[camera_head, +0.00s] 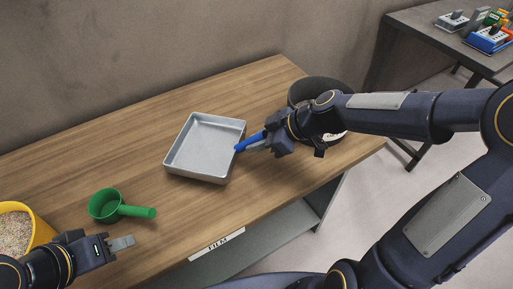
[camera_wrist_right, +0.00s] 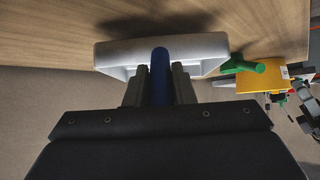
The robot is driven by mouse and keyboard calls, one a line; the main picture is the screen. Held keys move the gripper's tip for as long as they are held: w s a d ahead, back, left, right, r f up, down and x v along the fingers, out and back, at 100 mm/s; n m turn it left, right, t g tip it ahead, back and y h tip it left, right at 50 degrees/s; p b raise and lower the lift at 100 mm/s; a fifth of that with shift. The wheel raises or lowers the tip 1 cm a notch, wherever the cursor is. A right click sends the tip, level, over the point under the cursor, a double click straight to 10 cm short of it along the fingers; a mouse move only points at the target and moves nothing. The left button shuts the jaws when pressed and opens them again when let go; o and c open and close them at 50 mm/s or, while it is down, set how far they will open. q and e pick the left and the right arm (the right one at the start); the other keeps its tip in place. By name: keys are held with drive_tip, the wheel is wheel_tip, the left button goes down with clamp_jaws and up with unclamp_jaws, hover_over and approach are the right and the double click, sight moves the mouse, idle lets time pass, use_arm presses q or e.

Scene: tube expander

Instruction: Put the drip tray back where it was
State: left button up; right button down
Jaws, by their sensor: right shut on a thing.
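The drip tray (camera_head: 205,147) is a shallow grey metal square pan with a blue handle (camera_head: 250,141). It is at the middle of the wooden table, on it or just above it; I cannot tell which. My right gripper (camera_head: 268,143) is shut on the blue handle at the tray's right side. In the right wrist view the handle (camera_wrist_right: 160,75) stands between the two fingers, with the tray (camera_wrist_right: 205,48) beyond it. My left gripper (camera_head: 122,243) is low at the left, apart from the tray; its finger gap does not show clearly.
A green scoop (camera_head: 105,205) lies left of the tray. A yellow container (camera_head: 40,232) of grain stands at the far left. A dark round container (camera_head: 318,88) is partly hidden behind my right arm. A side table (camera_head: 430,25) holds devices. The back left of the wooden table (camera_head: 90,160) is clear.

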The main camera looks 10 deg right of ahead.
drive_tip(key=shift+w+a+f, duration=0.1)
drive_tip(key=shift+w+f, duration=0.05)
drive_tip(key=shift+f, duration=1.6)
drive_tip(key=shift+b, duration=0.35)
drive_tip(key=shift+f, duration=0.15)
drive_tip(key=c, duration=1.2)
unclamp_jaws()
drive_tip(key=shift+c, duration=0.2)
